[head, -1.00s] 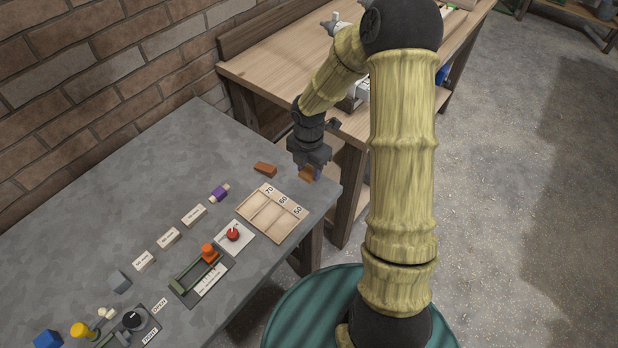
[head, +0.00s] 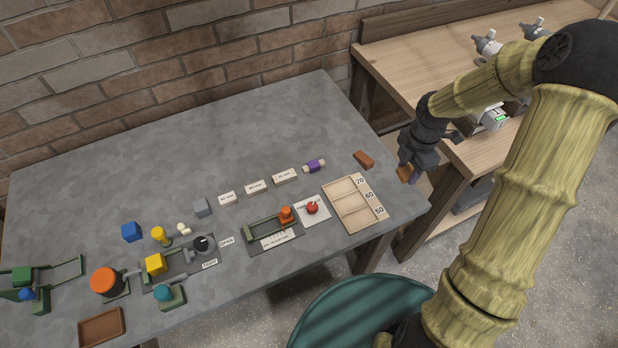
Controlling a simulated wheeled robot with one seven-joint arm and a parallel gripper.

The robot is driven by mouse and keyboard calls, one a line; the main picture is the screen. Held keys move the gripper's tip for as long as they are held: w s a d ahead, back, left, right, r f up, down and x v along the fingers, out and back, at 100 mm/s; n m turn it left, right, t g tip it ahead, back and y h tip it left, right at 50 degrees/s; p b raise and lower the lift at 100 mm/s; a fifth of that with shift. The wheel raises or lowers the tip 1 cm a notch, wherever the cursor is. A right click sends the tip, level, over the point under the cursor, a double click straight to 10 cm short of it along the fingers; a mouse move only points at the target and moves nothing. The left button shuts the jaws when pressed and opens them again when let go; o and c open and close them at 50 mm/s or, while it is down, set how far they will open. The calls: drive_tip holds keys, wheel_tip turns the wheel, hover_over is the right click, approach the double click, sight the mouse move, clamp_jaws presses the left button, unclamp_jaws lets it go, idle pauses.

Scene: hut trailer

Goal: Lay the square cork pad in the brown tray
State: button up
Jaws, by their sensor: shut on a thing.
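My gripper (head: 411,177) is shut on the cork pad (head: 403,174), a small orange-brown piece that shows at the left side of the fingers. The fingers partly hide the pad, so its full outline does not show. My gripper is at the right end of the grey table, and the exact height above it is hard to tell. The brown tray (head: 102,328) lies at the near left corner of the table, far from my gripper. The tray looks empty.
A red-brown block (head: 363,159) lies just left of my gripper. The table's back left is clear.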

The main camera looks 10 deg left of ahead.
sight(407, 168)
drive_tip(key=r+m+p, duration=0.1)
drive_tip(key=m+p, duration=0.1)
drive_tip(key=m, duration=0.1)
drive_tip(key=w+r+m+p, duration=0.1)
drive_tip(key=r+m+p, duration=0.1)
drive_tip(key=m, duration=0.1)
drive_tip(key=shift+w+r+p, duration=0.1)
drive_tip(key=shift+w+p, duration=0.05)
drive_tip(key=shift+p, duration=0.2)
drive_tip(key=m+p, duration=0.1)
drive_tip(key=m, duration=0.1)
drive_tip(key=r+m+p, duration=0.1)
drive_tip(key=m+p, duration=0.1)
drive_tip(key=w+r+m+p, duration=0.1)
drive_tip(key=m, duration=0.1)
drive_tip(key=shift+a+r+p, duration=0.1)
drive_tip(key=shift+r+p, duration=0.05)
drive_tip(key=shift+p, duration=0.15)
drive_tip(key=r+m+p, duration=0.1)
drive_tip(key=m+p, duration=0.1)
drive_tip(key=m, duration=0.2)
drive_tip(key=w+r+m+p, duration=0.1)
drive_tip(key=m+p, duration=0.2)
drive_tip(key=m, duration=0.1)
drive_tip(key=r+m+p, duration=0.1)
drive_tip(key=m+p, duration=0.1)
drive_tip(key=m, duration=0.1)
drive_tip(key=shift+w+a+r+m+p, duration=0.1)
drive_tip(key=shift+w+m+p, duration=0.2)
drive_tip(key=shift+m+p, duration=0.1)
